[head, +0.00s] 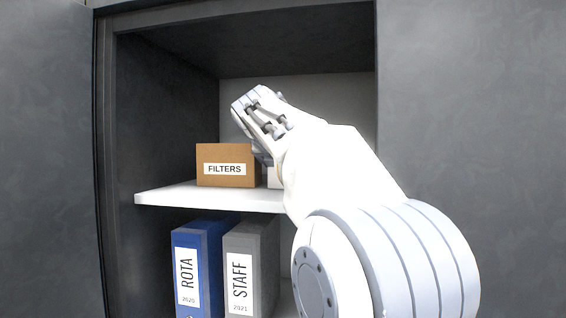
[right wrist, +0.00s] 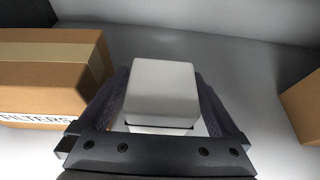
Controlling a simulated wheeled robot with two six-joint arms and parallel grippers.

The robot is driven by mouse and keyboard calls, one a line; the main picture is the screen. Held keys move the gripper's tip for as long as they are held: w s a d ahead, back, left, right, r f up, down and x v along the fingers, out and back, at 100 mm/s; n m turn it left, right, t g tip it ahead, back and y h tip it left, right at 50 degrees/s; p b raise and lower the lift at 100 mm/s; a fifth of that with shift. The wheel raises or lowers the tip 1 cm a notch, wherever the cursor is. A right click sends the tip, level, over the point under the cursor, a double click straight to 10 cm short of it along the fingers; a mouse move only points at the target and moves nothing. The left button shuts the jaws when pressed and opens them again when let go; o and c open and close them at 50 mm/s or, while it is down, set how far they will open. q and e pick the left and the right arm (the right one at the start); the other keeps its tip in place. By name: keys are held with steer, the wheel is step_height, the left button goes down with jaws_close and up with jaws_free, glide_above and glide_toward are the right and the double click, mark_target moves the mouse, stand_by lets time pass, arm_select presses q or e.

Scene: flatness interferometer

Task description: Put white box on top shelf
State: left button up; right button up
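The white box (right wrist: 162,92) stands on the upper visible shelf, just right of the cardboard FILTERS box; a small part of it (head: 273,178) shows in the head view, the rest hidden behind my right arm. My right gripper (right wrist: 160,85) points into the cabinet with its dark fingers against the box's two sides, and no clear gap shows at the fingertips. In the head view the gripper's fingers are mostly hidden by my wrist. The white shelf (head: 160,196) is under the box. My left gripper is not in view.
The brown FILTERS box (head: 225,158) stands close left of the white box. Another cardboard item (right wrist: 304,107) is at the right edge of the wrist view. A blue ROTA binder (head: 188,270) and a grey STAFF binder (head: 240,272) stand below. Shelf behind the white box is clear.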

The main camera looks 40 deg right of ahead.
steer(key=shift+a+r, duration=0.1)
steer(key=shift+r, duration=0.1)
steer(key=b+v, duration=0.1)
steer(key=v, duration=1.1)
steer(key=shift+b, duration=0.4)
